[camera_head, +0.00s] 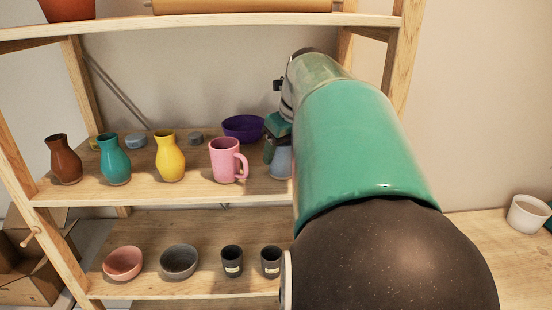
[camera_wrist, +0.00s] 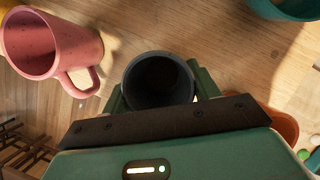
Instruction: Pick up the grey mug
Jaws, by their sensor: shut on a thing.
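The grey mug (camera_head: 282,162) is on the right part of the middle shelf, partly hidden by my arm in the head view. The wrist view shows its round dark opening from above, with the grey mug (camera_wrist: 160,97) between the two green fingers. My gripper (camera_wrist: 160,88) is shut on it, one finger on each side. In the head view my gripper (camera_head: 272,140) is partly hidden behind my arm. I cannot tell whether the mug's base touches the shelf.
A pink mug (camera_head: 225,160) stands close on the left, its handle (camera_wrist: 85,82) towards my gripper. A purple bowl (camera_head: 243,128) is behind. Yellow (camera_head: 169,157), teal (camera_head: 115,160) and brown (camera_head: 64,160) vases stand farther left. The upper shelf (camera_head: 200,25) is above.

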